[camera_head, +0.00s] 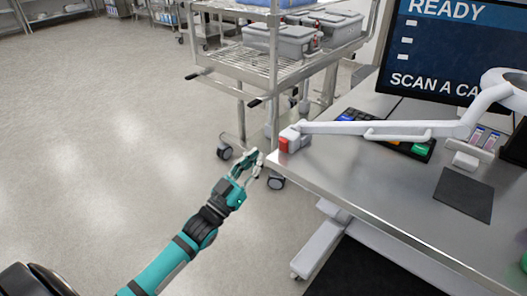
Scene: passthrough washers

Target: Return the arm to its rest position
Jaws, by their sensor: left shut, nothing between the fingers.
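My left arm (165,265) is teal with black joints and reaches up from the bottom left over open floor. My left gripper (252,158) is at its end, just left of the table's near corner and apart from it. Its fingers are shut and nothing shows between them. My right gripper does not show.
A steel table (360,185) on the right bears a monitor (455,50), a keypad with coloured keys (419,149), a dark mat (464,194) and a white jointed arm (390,128). A wire cart (270,65) with grey bins stands behind. Floor at left is clear.

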